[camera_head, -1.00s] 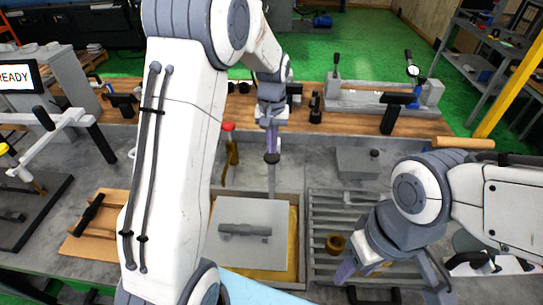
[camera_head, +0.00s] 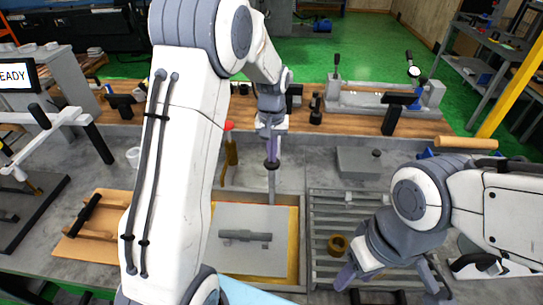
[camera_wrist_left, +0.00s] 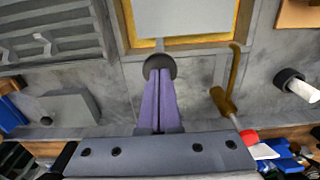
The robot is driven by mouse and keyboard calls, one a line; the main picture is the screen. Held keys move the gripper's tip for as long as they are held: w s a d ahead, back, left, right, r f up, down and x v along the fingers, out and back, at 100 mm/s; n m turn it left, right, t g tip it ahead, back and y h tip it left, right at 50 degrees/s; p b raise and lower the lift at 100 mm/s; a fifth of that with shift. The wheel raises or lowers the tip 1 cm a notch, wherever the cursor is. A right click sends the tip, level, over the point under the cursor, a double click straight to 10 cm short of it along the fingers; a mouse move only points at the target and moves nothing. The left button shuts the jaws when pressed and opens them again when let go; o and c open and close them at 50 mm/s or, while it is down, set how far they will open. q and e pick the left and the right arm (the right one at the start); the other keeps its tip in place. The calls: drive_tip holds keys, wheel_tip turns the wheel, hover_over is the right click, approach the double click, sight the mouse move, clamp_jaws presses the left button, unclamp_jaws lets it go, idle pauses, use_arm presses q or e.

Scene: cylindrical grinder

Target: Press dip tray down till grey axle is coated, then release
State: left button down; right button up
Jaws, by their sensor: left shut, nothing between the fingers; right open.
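The dip tray (camera_head: 224,219) is a grey plate inside a wooden-framed bath (camera_head: 302,232) of yellow liquid (camera_head: 293,238). The grey axle (camera_head: 245,237) lies across the plate, fully visible. The tray's upright handle (camera_head: 272,185) rises at the far edge and ends in a dark knob (camera_wrist_left: 160,67). My left gripper (camera_head: 271,158) is shut and empty, its purple fingertips (camera_wrist_left: 159,82) on top of the knob, apparently touching. The wrist view cuts off most of the plate (camera_wrist_left: 190,18) and the axle. My right gripper (camera_head: 388,282) is open and empty at the lower right.
A slatted grey rack (camera_head: 325,212) with a brass ring (camera_head: 338,244) lies right of the bath. A red-topped lever (camera_head: 229,126) stands behind it. A wooden board (camera_head: 85,237) lies left. A grey block (camera_head: 360,160) sits behind the rack.

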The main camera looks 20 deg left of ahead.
sight(272, 178)
use_arm(q)
drive_tip(key=shift+f+b, duration=3.15)
drive_tip(key=shift+f, duration=2.05)
drive_tip(key=shift+r, duration=0.1)
wheel_tip(272, 178, up, 20)
drive_tip(key=p, duration=1.6)
drive_tip(key=shift+p, duration=0.35)
idle(0.7)
